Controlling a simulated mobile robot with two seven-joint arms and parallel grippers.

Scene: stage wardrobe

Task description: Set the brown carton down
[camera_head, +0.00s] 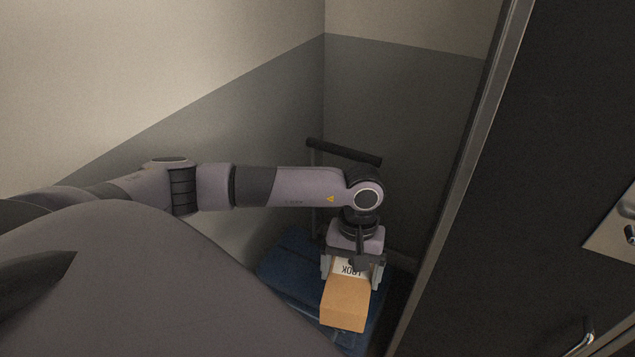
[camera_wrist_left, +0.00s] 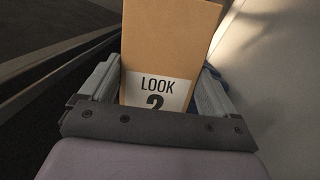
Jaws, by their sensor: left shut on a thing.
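The brown carton (camera_head: 345,303) is in my left gripper (camera_head: 352,275), low in the corner in the head view. The gripper is shut on it, with one finger on each side. In the left wrist view the carton (camera_wrist_left: 170,45) stands between the two fingers of the left gripper (camera_wrist_left: 155,90). A white label on it reads "LOOK" with a partly hidden figure below. Whether the carton's underside touches anything is hidden. My right gripper is not in view.
Blue folded cloth (camera_head: 290,270) lies beneath and beside the carton. A dark horizontal bar (camera_head: 343,152) on a post stands behind my wrist. Grey walls close in the left and back. A dark door or panel (camera_head: 540,180) with a metal edge stands close on the right.

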